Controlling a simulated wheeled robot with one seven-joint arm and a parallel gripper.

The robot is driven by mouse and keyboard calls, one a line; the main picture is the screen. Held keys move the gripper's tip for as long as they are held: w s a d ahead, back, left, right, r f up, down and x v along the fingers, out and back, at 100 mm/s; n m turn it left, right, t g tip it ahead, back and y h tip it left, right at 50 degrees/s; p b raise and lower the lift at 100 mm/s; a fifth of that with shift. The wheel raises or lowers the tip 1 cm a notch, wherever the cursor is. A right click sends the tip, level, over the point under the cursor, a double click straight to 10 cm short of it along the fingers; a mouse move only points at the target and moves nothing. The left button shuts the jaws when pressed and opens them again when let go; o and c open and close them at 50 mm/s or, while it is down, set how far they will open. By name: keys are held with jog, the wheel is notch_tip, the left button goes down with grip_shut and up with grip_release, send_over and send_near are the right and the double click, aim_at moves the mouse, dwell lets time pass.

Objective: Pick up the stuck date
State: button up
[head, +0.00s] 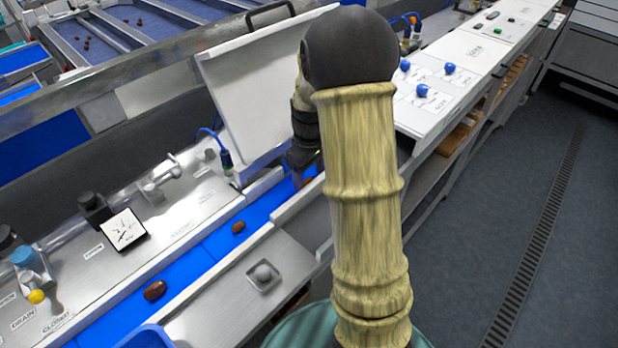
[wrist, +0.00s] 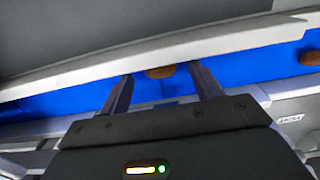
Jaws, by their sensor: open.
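A brown date (wrist: 160,72) lies on the blue belt (wrist: 80,92) in the wrist view, its far side hidden under a white edge. My gripper (wrist: 161,76) is open, with one finger on each side of this date and a visible gap to each. Whether the fingertips are down at the date's height I cannot tell. In the head view my gripper (head: 306,165) is mostly hidden behind my arm, at the belt beside the raised white lid (head: 255,85). Two more dates, one larger (head: 154,290) and one smaller (head: 238,227), lie on the belt nearer to me.
A white edge (wrist: 150,62) runs across just beyond my fingertips. Another date (wrist: 309,57) shows at the right of the wrist view. A cable with a blue plug (head: 225,160) stands by the lid. A panel with blue knobs (head: 422,90) lies to the right. The floor at right is clear.

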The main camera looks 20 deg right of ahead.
jog(key=shift+f, duration=0.9)
jog(key=c, duration=0.8)
